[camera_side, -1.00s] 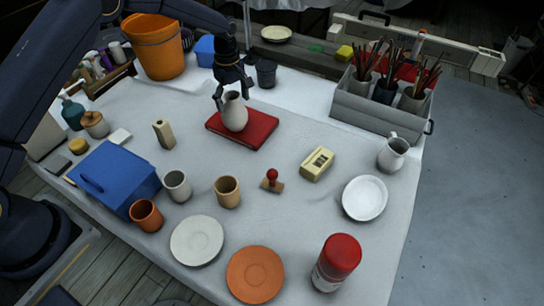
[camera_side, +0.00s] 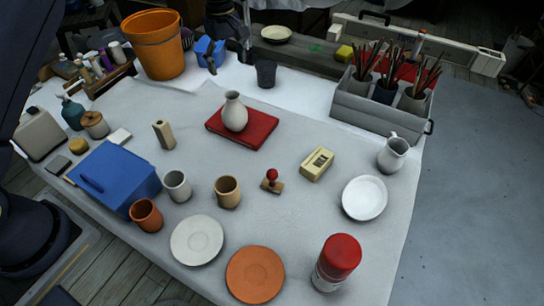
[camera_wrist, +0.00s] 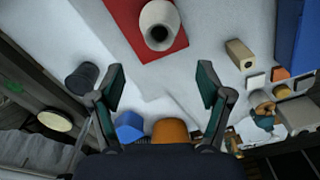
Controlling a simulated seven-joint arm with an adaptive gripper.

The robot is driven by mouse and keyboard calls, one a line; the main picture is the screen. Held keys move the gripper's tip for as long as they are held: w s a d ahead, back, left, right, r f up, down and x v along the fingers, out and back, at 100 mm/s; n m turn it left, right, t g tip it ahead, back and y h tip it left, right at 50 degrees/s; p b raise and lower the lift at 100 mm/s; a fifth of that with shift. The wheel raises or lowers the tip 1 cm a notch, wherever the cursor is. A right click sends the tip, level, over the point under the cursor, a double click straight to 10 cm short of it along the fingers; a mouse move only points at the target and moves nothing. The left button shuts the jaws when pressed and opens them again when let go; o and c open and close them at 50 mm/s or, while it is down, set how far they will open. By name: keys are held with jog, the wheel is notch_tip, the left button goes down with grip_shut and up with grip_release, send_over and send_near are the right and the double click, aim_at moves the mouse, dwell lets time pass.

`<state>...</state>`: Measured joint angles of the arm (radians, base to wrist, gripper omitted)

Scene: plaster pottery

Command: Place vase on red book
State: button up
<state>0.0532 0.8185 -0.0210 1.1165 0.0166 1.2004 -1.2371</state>
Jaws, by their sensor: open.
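The pale grey vase (camera_side: 235,113) stands upright on the red book (camera_side: 262,130), towards the book's left half. In the wrist view the vase (camera_wrist: 160,24) shows its dark mouth, with the red book (camera_wrist: 128,12) under it. My gripper (camera_side: 229,58) is up behind the book, near the back edge of the table, apart from the vase. In the wrist view my gripper (camera_wrist: 163,85) has its two fingers wide apart with nothing between them.
An orange bucket (camera_side: 153,45), a small blue box (camera_side: 208,50) and a dark cup (camera_side: 266,73) stand near my gripper. A grey crate (camera_side: 380,105) holds brush pots at the right. Several cups and plates fill the front.

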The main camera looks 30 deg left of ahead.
jog(key=s+a+r+m+t, duration=0.25)
jog(key=s+r+m, duration=0.35)
jog(key=s+r, duration=0.9)
jog(key=s+a+f+m+t, duration=0.1)
jog(key=s+m+t, duration=0.2)
jog(key=s, duration=1.6)
jog(key=m, duration=0.4)
jog(key=shift+s+f, duration=0.15)
jog(key=shift+f, duration=0.1)
